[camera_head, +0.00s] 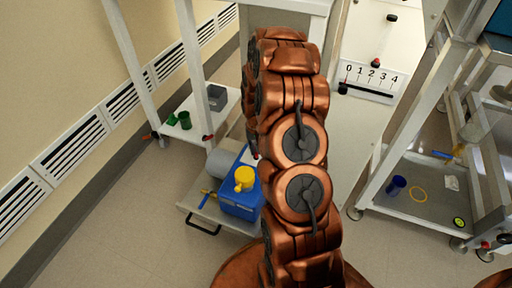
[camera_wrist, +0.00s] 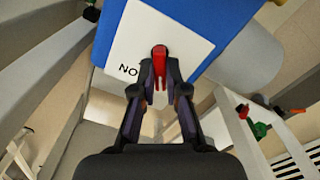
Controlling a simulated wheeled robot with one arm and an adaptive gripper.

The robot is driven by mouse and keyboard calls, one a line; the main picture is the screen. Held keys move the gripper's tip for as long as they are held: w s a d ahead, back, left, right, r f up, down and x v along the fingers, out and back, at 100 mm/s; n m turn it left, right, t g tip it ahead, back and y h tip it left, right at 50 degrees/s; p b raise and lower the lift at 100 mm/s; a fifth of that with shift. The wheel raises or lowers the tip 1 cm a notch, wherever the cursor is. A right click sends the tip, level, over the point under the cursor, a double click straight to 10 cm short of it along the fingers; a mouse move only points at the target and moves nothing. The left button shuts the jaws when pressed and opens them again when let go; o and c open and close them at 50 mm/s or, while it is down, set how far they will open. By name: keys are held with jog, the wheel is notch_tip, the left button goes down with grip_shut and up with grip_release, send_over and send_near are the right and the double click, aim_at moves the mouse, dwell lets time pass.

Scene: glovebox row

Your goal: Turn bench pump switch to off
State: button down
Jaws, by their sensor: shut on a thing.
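The bench pump (camera_head: 238,203) is a blue box with a yellow cap on a low shelf left of my arm in the head view. In the wrist view the blue pump body (camera_wrist: 215,18) carries a white plate (camera_wrist: 150,32) with letters that look like "NO" to the left of the switch; more lettering may be hidden. The red switch lever (camera_wrist: 159,54) stands out from the plate's lower part. My gripper (camera_wrist: 160,84) is shut on the red lever, with one finger on each side. In the head view my arm hides the gripper and switch.
A grey cylinder (camera_head: 222,163) sits beside the pump, and a drawer-like shelf with a dark handle (camera_head: 204,229) is below. A white cart with green cups (camera_head: 185,120) stands at the back left. A panel with a 0–4 scale (camera_head: 370,78) is at the upper right.

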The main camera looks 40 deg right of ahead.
jog(key=c, duration=1.2)
grip_release()
notch_tip(320, 180, up, 12)
jog(key=shift+r, duration=0.1)
dwell(0.4)
